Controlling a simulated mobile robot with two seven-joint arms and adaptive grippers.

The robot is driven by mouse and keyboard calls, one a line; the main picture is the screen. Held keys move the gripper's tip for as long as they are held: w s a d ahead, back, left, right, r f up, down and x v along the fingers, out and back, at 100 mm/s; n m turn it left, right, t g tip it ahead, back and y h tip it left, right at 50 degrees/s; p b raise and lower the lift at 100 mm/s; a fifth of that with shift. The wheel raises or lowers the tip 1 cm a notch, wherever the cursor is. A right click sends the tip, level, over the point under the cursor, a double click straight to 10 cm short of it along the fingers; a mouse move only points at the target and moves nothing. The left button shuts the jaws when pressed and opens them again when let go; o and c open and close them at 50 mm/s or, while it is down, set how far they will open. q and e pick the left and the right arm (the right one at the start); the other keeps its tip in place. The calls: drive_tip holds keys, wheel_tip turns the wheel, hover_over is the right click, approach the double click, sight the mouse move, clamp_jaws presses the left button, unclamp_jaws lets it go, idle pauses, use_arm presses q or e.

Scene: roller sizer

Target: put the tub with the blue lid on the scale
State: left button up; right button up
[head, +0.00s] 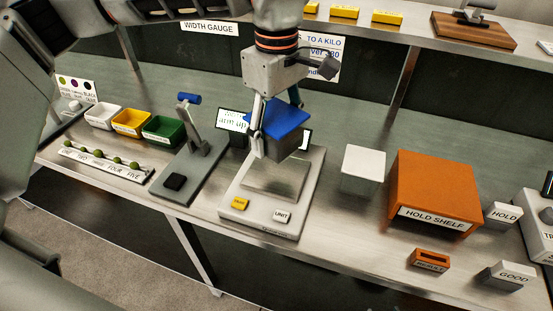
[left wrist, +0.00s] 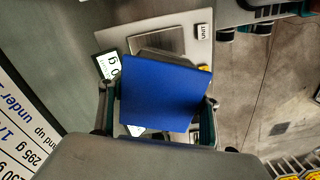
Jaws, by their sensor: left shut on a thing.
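The tub with the blue lid (head: 287,118) is held by my left gripper (head: 270,128). Its dark grey body shows under the lid, over the back part of the scale's metal plate. A gap beneath it is hard to judge. In the left wrist view the blue lid (left wrist: 165,92) fills the middle, with a finger on each side. The scale (head: 250,207) has a light body, a bare metal plate in front of the tub, and yellow and white buttons. Its plate also shows in the left wrist view (left wrist: 158,42), partly hidden by the lid. My right gripper is not in view.
Left of the scale stands a grey stand with a blue-tipped lever (head: 188,99). White, yellow and green bins (head: 163,131) are further left. A white square plate (head: 363,163) and the orange hold shelf (head: 436,190) stand to the right. A raised shelf runs behind.

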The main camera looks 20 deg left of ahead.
sight(276, 116)
use_arm(q)
drive_tip(key=shift+f, duration=3.75)
drive_tip(key=shift+f, duration=0.15)
drive_tip(key=o, duration=1.3)
wheel_tip(276, 116, up, 12)
drive_tip(key=shift+r, duration=0.15)
drive_tip(key=shift+s, duration=0.1)
